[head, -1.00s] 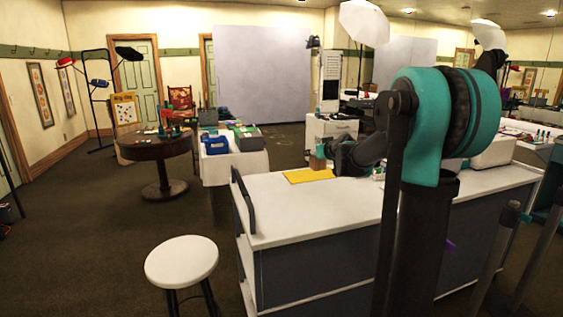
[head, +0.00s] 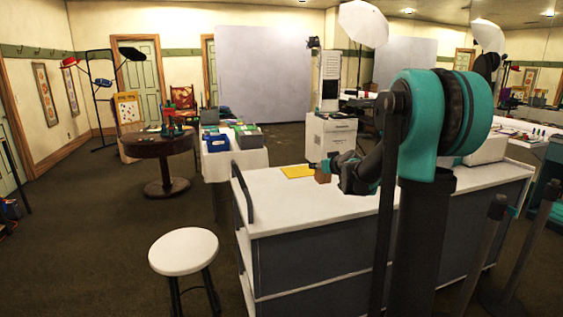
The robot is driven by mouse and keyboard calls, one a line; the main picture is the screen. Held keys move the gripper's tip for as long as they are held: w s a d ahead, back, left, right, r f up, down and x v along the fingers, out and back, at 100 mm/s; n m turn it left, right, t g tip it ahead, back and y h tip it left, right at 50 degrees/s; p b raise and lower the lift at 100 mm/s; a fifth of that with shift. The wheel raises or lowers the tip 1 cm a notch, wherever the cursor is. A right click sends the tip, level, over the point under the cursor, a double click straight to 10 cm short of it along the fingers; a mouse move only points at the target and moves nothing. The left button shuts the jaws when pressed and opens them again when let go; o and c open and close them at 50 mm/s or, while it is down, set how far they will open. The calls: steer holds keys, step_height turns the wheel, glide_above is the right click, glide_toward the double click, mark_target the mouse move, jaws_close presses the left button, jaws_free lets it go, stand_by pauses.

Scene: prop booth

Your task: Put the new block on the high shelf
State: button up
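A small brown block (head: 322,175) is at the end of my gripper (head: 325,166), over the white counter beside the yellow sheet. A teal fingertip lies against the block's top, and my gripper appears shut on it. The block is small in the picture, and part of it is hidden by the gripper and wrist. I cannot tell whether it touches the counter. No high shelf can be made out for sure in the head view.
A yellow sheet (head: 297,171) lies on the white counter (head: 290,206). A white stool (head: 183,251) stands front left. A side table holds a blue bin (head: 217,143). A round dark table (head: 158,147) and a white cabinet (head: 330,137) are behind. Floor at left is open.

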steer(key=s+d+f, duration=0.4)
steer(key=s+f, duration=0.6)
steer(key=f, duration=0.4)
steer(key=shift+f, duration=0.3)
